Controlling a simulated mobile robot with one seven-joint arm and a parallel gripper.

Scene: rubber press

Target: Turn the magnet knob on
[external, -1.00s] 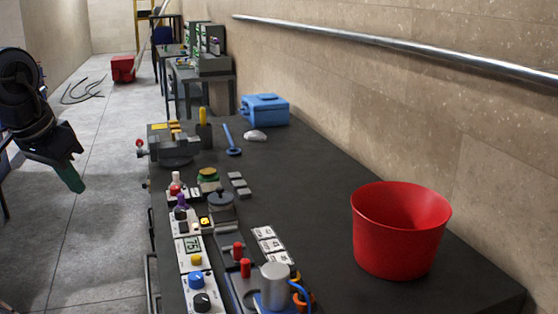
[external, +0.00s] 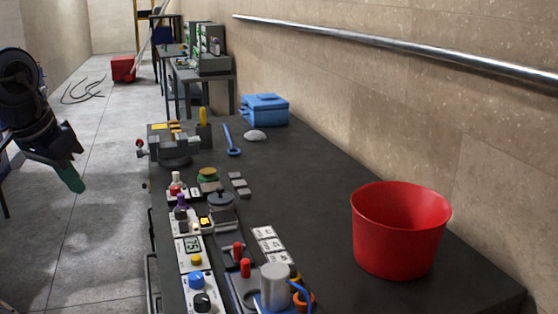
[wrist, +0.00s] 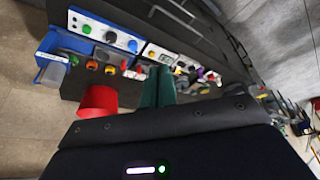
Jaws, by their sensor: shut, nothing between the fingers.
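White control boxes line the left edge of the dark bench. In the external view the nearest box carries a blue knob (external: 196,280) and a black knob (external: 201,301). A box behind it has a yellow knob (external: 196,260) and a "75" display. The labels are too small to tell which is the magnet knob. My gripper (external: 70,178), with green fingers, is shut and empty, left of the bench over the floor. Its fingers (wrist: 158,88) also show in the wrist view.
A red bucket (external: 400,235) stands on the bench at right, beside clear bench top. Red-handled levers (external: 245,267) and a grey cylinder (external: 275,283) stand near the knobs. A blue toolbox (external: 265,109) is at the back. Open floor lies left of the bench.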

